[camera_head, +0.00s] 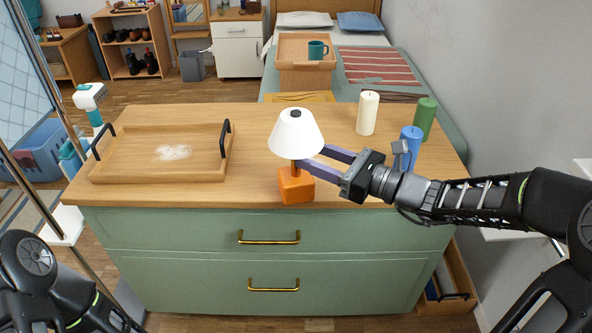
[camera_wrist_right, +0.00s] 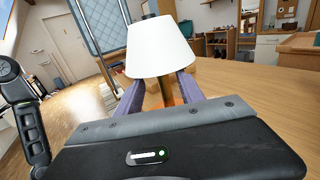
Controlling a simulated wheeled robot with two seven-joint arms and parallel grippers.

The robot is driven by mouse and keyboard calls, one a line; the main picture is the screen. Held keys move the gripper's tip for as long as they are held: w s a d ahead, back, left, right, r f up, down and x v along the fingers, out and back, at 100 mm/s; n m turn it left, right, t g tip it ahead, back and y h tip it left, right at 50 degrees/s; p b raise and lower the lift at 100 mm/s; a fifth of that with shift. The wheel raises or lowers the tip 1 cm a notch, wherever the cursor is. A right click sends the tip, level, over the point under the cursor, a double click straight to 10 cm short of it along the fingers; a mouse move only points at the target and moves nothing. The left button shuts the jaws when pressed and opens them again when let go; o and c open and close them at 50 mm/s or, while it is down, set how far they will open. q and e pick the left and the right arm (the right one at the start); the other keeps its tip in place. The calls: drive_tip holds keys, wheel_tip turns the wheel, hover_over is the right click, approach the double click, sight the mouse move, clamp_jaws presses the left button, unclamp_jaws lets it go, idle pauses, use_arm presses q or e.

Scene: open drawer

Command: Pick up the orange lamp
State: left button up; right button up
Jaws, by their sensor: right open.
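The orange lamp (camera_head: 296,186) stands upright on the dresser top near its front edge, with an orange base, a thin stem and a white shade (camera_head: 296,133). My right gripper (camera_head: 312,158) reaches in from the right at stem height, just under the shade. Its two purple fingers are apart. In the right wrist view the lamp's shade (camera_wrist_right: 160,47) sits above the fingers and the stem (camera_wrist_right: 167,92) shows between them. The shade hides part of the fingertips, so I cannot tell whether they touch the stem. My left arm shows at the lower left, but its gripper is out of view.
A wooden tray (camera_head: 205,175) with black handles lies on the left of the dresser (camera_head: 166,240). A white candle (camera_head: 367,113), a blue candle (camera_head: 410,147) and a green candle (camera_head: 423,118) stand at the right, close to my right arm. The dresser top between tray and lamp is clear.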

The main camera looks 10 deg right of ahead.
drive_tip(key=shift+b+x, duration=0.6)
drive_tip(key=shift+x, duration=2)
drive_tip(key=shift+w+d, duration=0.1)
drive_tip(key=shift+w, duration=0.05)
clamp_jaws()
